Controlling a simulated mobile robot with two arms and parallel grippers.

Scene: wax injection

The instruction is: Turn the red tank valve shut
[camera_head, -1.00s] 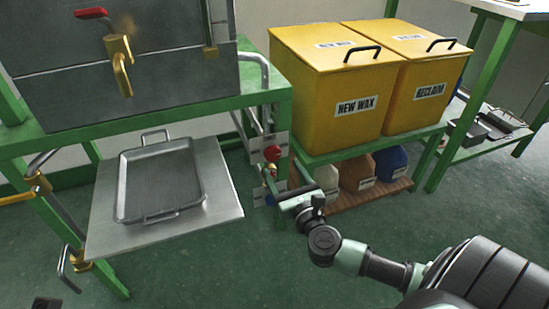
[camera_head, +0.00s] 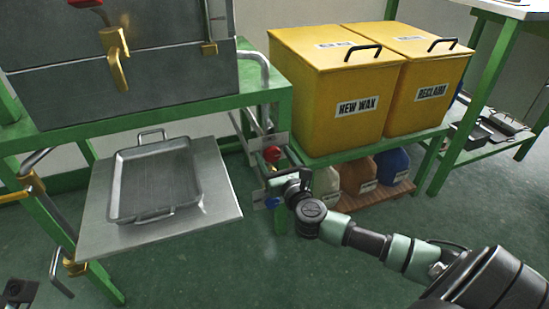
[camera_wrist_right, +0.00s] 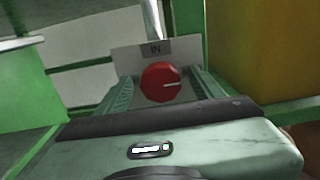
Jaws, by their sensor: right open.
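The red round valve knob (camera_head: 272,154) is mounted on a small plate at the right front leg of the green bench. In the right wrist view the knob (camera_wrist_right: 161,82) shows a pale pointer mark toward the right, under a plate labelled "IN" (camera_wrist_right: 155,49). My right gripper (camera_head: 282,173) is open, just in front of the knob. In the wrist view its two fingers (camera_wrist_right: 163,88) lie left and right of the knob; I cannot tell whether they touch it. A dark part at the lower left, probably my left gripper (camera_head: 18,291), is cut off by the frame.
A blue knob (camera_head: 272,202) sits below the red one. A grey tray (camera_head: 121,191) rests on a metal shelf (camera_head: 222,210) to the left. Yellow bins (camera_head: 315,110) stand on a green rack at right. A tank with a brass tap (camera_head: 117,62) is above.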

